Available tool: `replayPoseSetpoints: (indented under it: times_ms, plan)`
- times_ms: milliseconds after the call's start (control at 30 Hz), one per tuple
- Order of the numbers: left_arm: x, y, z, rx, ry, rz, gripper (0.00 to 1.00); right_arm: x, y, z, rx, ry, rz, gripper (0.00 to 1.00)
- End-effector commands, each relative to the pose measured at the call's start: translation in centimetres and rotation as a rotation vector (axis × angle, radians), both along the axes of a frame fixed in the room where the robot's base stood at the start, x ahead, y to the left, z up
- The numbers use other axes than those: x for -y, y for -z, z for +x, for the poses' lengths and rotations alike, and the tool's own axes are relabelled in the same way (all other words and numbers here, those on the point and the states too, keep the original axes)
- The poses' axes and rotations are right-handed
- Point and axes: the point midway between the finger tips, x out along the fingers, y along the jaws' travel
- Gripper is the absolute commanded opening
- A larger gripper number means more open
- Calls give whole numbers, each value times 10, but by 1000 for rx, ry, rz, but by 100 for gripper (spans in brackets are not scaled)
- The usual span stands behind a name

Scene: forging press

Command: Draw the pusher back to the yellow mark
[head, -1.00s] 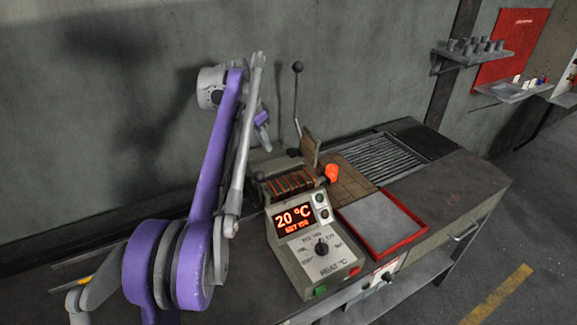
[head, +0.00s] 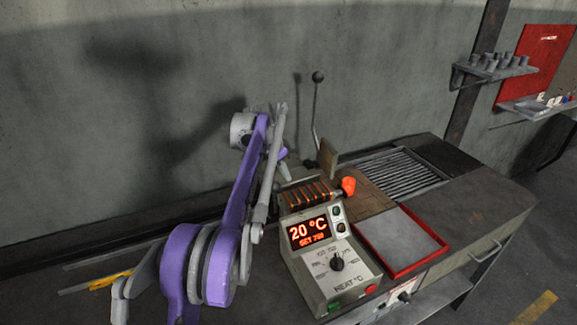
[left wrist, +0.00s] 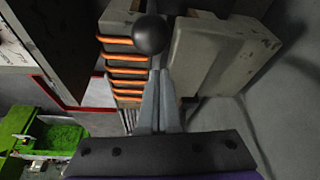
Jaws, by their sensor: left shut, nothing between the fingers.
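My left gripper (head: 286,172) is mostly behind its own arm in the head view, close to the left end of the orange coil. In the left wrist view its two fingers (left wrist: 159,100) are shut together and empty. A dark round knob (left wrist: 149,35) shows just beyond the fingertips; whether it touches them, and whether it belongs to the pusher, I cannot tell. The pusher's body is not clear in the head view. A yellow mark (head: 108,280) lies along the bench top at the far left. My right gripper is not in view.
The coil (head: 308,194) stands behind the heater box (head: 325,262), which reads 20 °C. A tall lever (head: 315,110) with a dark ball rises behind. A red-rimmed tray (head: 441,236) and a slatted grate (head: 400,170) lie right. The wall is close behind.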

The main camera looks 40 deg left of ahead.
Motion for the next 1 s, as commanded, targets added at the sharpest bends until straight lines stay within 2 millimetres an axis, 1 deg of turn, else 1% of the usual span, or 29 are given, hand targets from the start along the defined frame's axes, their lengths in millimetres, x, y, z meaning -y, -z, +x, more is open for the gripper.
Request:
replayPoseSetpoints:
  times_ms: [33, 100, 200, 667, 767, 867, 967, 1000]
  plan:
    - [-2, 1, -6, 0, -1, 0, 0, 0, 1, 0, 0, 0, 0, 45]
    - [-3, 2, -11, 0, 0, 0, 0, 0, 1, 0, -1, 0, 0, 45]
    - [-4, 3, -15, 0, 1, -1, 0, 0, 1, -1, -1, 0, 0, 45]
    - [-6, 2, -19, 0, 0, 0, 0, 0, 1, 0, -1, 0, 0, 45]
    - [-10, 2, -26, -1, -1, 0, 0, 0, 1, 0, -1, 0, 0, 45]
    - [-17, 3, -39, -2, -2, 1, 0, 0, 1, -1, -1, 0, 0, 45]
    - [-27, 3, -58, -2, -4, 1, 0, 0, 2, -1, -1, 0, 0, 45]
    - [-31, 3, -67, -2, -5, 1, 0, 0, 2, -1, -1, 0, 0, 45]
